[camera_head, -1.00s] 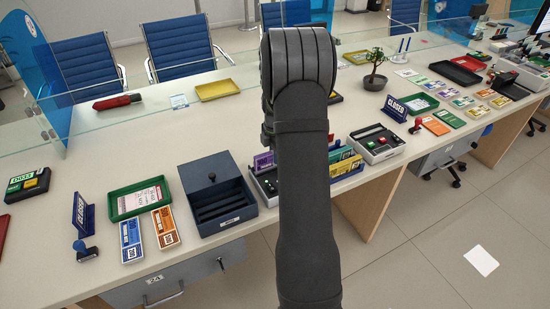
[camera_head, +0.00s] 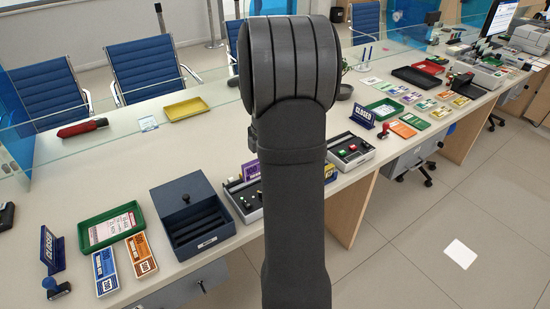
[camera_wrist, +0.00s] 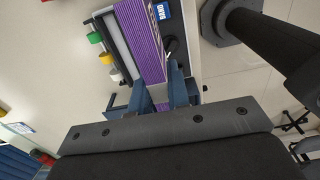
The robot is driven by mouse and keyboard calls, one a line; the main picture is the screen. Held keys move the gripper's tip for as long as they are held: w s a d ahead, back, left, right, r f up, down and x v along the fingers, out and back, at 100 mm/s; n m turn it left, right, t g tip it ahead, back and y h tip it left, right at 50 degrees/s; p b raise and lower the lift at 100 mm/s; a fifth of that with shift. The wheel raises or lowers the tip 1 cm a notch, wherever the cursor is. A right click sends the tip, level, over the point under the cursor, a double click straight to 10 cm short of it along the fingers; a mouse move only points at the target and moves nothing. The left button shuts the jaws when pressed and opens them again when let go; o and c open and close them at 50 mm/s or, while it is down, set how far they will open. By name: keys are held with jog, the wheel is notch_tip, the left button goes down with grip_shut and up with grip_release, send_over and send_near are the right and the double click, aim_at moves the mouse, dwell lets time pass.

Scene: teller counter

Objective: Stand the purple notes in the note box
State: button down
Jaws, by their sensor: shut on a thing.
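The purple notes (camera_wrist: 140,45) form a thick banded stack in the wrist view. My gripper (camera_wrist: 165,92) is shut on the near end of the stack, with a blue finger on each side. In the head view my own arm hides the gripper; a purple edge, likely the notes (camera_head: 251,170), shows just left of the arm. The dark blue box with slots (camera_head: 212,242), likely the note box, stands on the counter left of the arm. Its slots look empty. I cannot tell whether the stack is clear of what lies under it.
A grey device with coloured buttons (camera_head: 247,208) stands right of the box; a similar one (camera_head: 352,155) is right of my arm. A green tray (camera_head: 84,242), blue notes (camera_head: 105,271) and orange notes (camera_head: 141,255) lie left. A glass screen runs along the counter's back.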

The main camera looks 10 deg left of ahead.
jog(key=s+a+f, duration=0.3)
jog(key=s+a, duration=0.5)
jog(key=s, duration=0.1)
jog(key=s+a+f, duration=0.3)
jog(key=s+a, duration=0.4)
jog(key=s, duration=0.2)
jog(key=shift+a+f, duration=0.35)
jog(key=shift+a, duration=0.05)
jog(key=shift+f, duration=0.15)
jog(key=shift+f, duration=3.45)
jog(key=c, duration=1.3)
grip_release()
notch_tip(320, 180, up, 7)
